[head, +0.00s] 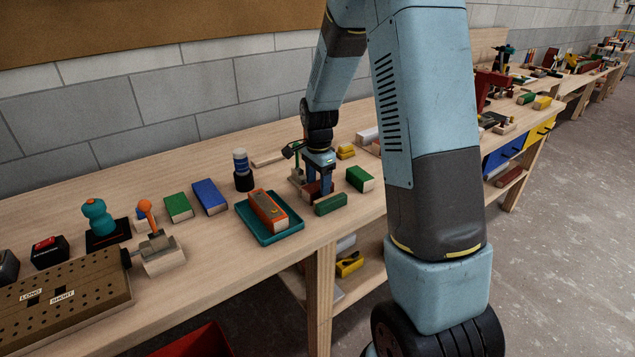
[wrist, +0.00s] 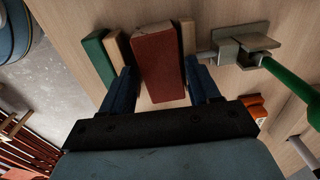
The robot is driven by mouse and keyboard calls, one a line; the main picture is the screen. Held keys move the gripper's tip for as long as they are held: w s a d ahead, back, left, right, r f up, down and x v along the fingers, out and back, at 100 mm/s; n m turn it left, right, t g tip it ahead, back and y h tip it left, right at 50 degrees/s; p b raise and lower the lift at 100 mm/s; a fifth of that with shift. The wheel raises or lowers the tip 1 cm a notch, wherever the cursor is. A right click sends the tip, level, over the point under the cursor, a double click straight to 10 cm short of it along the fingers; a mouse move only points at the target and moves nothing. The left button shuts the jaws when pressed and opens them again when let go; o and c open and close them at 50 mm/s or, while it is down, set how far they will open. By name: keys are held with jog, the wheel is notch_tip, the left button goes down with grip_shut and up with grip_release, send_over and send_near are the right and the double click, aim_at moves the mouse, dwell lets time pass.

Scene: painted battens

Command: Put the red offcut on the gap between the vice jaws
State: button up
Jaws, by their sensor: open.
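The red offcut (wrist: 158,62) lies between the two blue fingers of my gripper (wrist: 162,86) in the wrist view. The fingers are apart, with a visible space on each side of it. It also shows low under my gripper (head: 320,188) in the head view, partly hidden by the fingers. In the wrist view a pale wooden piece (wrist: 187,36) on its right meets a rod from a grey metal bracket (wrist: 238,48) with a green handle (wrist: 289,88). Another pale piece (wrist: 115,48) is on its left. These look like the vice jaws, with the offcut over or between them; its seating is unclear.
A green offcut (head: 330,205) lies close in front of my gripper, another (head: 360,179) to its right. A teal tray (head: 252,220) with an orange block (head: 268,210) stands to the left. A dark cylinder (head: 243,180) stands behind the tray. The bench's front edge is near.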

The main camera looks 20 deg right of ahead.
aim_at(319, 186)
jog(key=shift+s+d+f, duration=0.1)
jog(key=shift+s+f, duration=0.35)
notch_tip(319, 186, up, 12)
jog(key=s+r+n+t, duration=0.3)
jog(key=s+r+n, duration=0.4)
jog(key=s+r, duration=0.55)
jog(key=s+r+n+t, duration=0.1)
jog(key=s+n, duration=0.6)
jog(key=s, duration=0.8)
jog(key=shift+s+a+r+t, duration=0.2)
jog(key=shift+r+t, duration=0.15)
jog(key=shift+t, duration=0.35)
jog(key=shift+w, duration=0.15)
